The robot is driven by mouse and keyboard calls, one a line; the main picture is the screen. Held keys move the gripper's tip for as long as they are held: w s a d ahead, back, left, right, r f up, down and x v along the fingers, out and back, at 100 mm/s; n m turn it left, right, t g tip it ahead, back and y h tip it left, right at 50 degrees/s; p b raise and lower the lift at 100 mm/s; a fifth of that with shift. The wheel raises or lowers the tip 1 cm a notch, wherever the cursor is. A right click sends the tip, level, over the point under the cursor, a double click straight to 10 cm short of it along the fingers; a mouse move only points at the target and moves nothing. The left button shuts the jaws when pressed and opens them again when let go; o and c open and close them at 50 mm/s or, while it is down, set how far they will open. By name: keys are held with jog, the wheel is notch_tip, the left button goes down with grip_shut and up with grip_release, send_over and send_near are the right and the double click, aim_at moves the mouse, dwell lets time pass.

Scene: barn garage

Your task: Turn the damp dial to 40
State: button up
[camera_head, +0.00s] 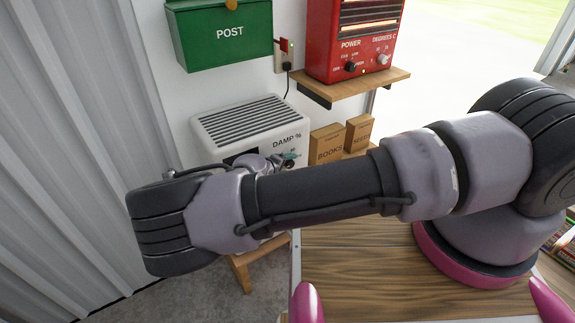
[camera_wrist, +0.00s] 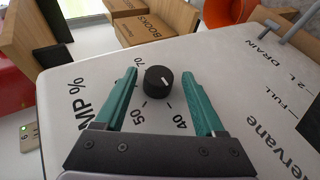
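The damp dial (camera_wrist: 158,80) is a round black knob with a short white mark on its face, on the white panel of the dehumidifier (camera_wrist: 235,65). The numbers 70, 50 and 40 show around it. The mark lies on the right part of the face; its exact reading is hard to tell. My gripper (camera_wrist: 160,75) is open, with one teal finger on each side of the dial; I cannot tell whether they touch it. In the head view the white dehumidifier (camera_head: 240,118) has a "DAMP %" label, and my arm and gripper mostly hide the dial.
A red heater (camera_head: 350,40) stands on a wooden shelf (camera_head: 385,78) above right. A green post box (camera_head: 220,35) hangs above. Cardboard boxes (camera_head: 327,143) stand to the right of the dehumidifier. A corrugated wall (camera_head: 70,130) is at left.

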jog(key=shift+r, duration=0.1)
jog(key=v, duration=1)
jog(key=shift+s+r, duration=0.15)
jog(key=shift+s, duration=0.15)
jog(key=shift+a, duration=0.1)
